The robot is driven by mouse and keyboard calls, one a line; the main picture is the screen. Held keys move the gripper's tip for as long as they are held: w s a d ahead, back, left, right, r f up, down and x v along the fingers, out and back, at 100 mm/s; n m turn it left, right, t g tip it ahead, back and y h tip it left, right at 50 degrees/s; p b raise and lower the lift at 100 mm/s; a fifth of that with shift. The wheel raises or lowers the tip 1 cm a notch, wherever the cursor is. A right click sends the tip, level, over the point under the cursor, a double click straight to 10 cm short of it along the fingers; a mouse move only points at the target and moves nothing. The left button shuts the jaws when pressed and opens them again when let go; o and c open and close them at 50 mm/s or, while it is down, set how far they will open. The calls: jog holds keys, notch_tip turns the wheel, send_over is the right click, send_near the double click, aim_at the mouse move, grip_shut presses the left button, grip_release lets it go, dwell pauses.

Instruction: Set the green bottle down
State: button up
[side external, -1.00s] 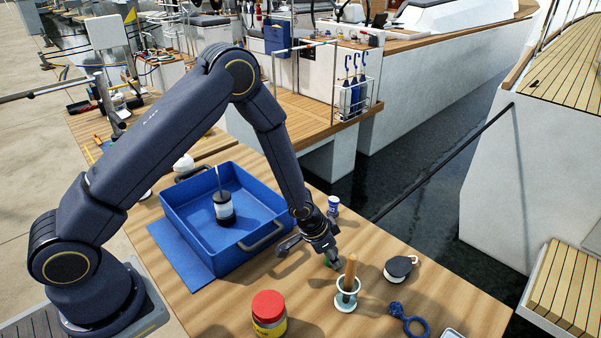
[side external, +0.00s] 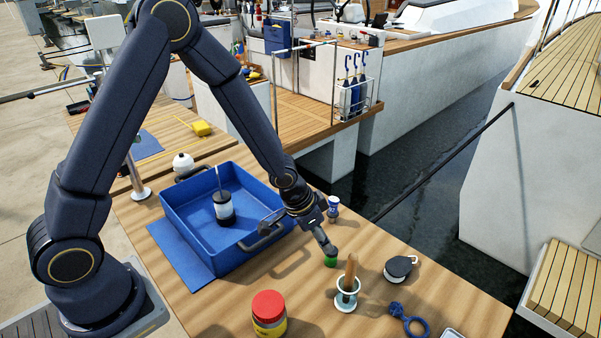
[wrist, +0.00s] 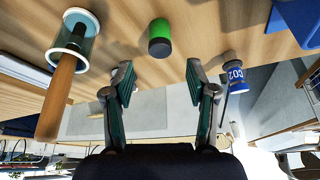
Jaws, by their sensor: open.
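The green bottle (side external: 331,261) is a short green cylinder with a dark top. It stands on the wooden table beside the holder with the wooden handle. In the wrist view the green bottle (wrist: 160,32) lies ahead of and between my fingers, apart from them. My gripper (side external: 325,240) is above and close to the bottle in the side view. The wrist view shows my gripper (wrist: 159,74) with its fingers spread wide and nothing between the tips.
The pale ring holder (side external: 347,302) with a wooden handle and the CO2 canister (side external: 333,207) flank the bottle. A blue tray (side external: 178,215) holds a black-and-white container.

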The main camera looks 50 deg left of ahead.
jog(key=s+a+r+n+y, duration=0.1)
jog(key=s+a+r, duration=0.1)
jog(key=r, duration=0.4)
jog(key=s+a+r+t+y, duration=0.1)
jog(key=s+a+r, duration=0.15)
jog(key=r, duration=0.25)
jog(key=s+a+r+n+y, duration=0.1)
jog(key=s+a+r, duration=0.15)
jog(key=r, duration=0.35)
jog(key=s+a+r+n, duration=0.1)
jog(key=s+r, duration=0.3)
jog(key=s, duration=0.3)
jog(key=s+r+n+h, duration=0.1)
jog(key=s+r, duration=0.3)
jog(key=s, duration=0.4)
jog(key=shift+a, duration=0.35)
